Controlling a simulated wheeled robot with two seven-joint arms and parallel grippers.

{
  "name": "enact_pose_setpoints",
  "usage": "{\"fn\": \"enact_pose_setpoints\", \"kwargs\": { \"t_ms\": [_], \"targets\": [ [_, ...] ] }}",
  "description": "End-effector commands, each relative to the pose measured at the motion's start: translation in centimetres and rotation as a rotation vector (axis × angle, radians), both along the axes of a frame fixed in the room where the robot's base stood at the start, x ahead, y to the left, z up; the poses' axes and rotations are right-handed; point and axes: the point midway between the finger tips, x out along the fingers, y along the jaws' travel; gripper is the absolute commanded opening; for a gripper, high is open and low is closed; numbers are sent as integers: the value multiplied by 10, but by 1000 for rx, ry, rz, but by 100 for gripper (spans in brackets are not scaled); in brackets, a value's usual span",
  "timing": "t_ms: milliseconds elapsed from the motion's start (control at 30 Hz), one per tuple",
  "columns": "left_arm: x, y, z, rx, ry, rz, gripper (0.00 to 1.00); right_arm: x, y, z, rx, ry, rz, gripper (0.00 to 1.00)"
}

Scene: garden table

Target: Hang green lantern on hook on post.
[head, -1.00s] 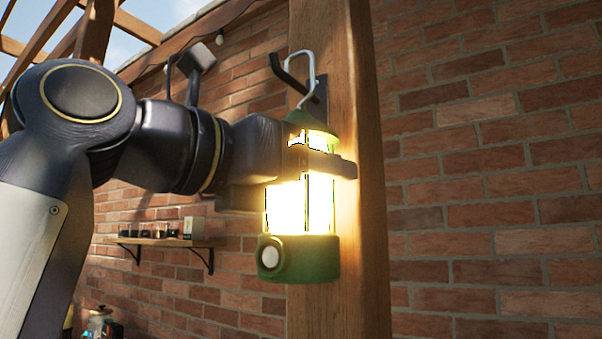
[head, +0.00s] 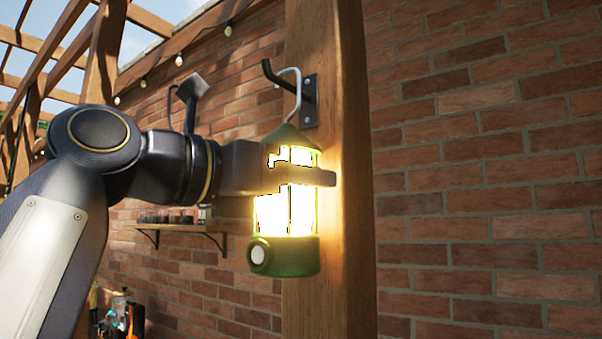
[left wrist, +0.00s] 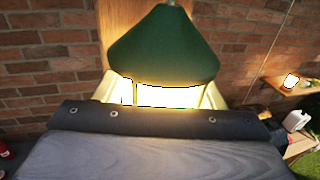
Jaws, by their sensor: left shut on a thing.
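The green lantern (head: 284,256) is upright and lit in front of the wooden post (head: 345,200). My left gripper (head: 305,177) is shut around its glowing middle. The lantern's wire bail (head: 298,92) rises to the dark hook (head: 283,83) on the post. The bail's top overlaps the hook's arm in the head view; I cannot tell whether it rests on it. In the left wrist view the lantern's green cap (left wrist: 163,48) shows above my gripper, with the hook out of sight. My right gripper is not in view.
A brick wall (head: 480,180) stands behind the post. A wall shelf (head: 185,227) with small jars is at the left, with items below it. String lights and wooden beams (head: 70,35) are overhead. The space right of the post is clear.

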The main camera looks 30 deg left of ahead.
Motion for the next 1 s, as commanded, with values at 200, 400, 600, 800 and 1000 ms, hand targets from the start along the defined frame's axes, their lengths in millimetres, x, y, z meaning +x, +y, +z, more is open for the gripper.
{"fn": "enact_pose_setpoints", "kwargs": {
  "t_ms": [200, 400, 600, 800, 1000],
  "targets": [
    [2, 4, -1, 0, -1, 0, 26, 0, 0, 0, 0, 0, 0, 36],
    [2, 4, -1, 1, -1, 1, 26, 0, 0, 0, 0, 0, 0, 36],
    [2, 4, -2, 0, 0, 1, 82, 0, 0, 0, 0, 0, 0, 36],
    [2, 5, -2, 0, 1, 1, 88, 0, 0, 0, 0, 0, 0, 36],
    [3, 6, -3, -1, 4, 2, 88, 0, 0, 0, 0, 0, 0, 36]
  ]
}}
